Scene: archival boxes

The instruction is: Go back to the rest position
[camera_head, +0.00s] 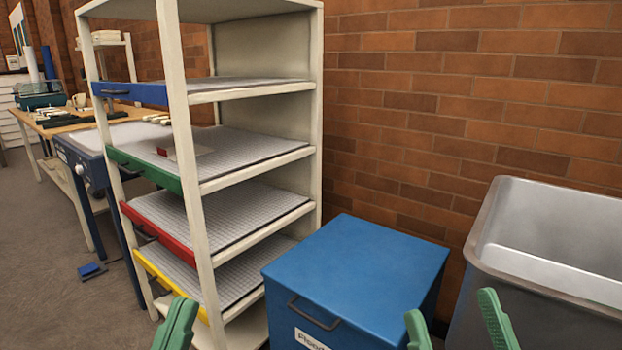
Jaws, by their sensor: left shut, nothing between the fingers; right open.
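My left gripper (177,325) shows at the bottom edge, left of centre, its green fingers together with nothing between them. It is in front of the lower part of the shelf rack. My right gripper (457,325) shows at the bottom edge, right of centre, its two green fingers spread apart and empty. It appears in front of the gap between the blue box and the metal bin. The arms behind both grippers are out of view.
A cream rack (182,150) holds mesh shelves with blue, green, red and yellow fronts. A small red-and-white item (168,152) lies on the green-fronted shelf. A blue lidded box (358,262) and a grey metal bin (545,245) stand right. A wooden table (50,118) is far left, with open floor (45,265) before it.

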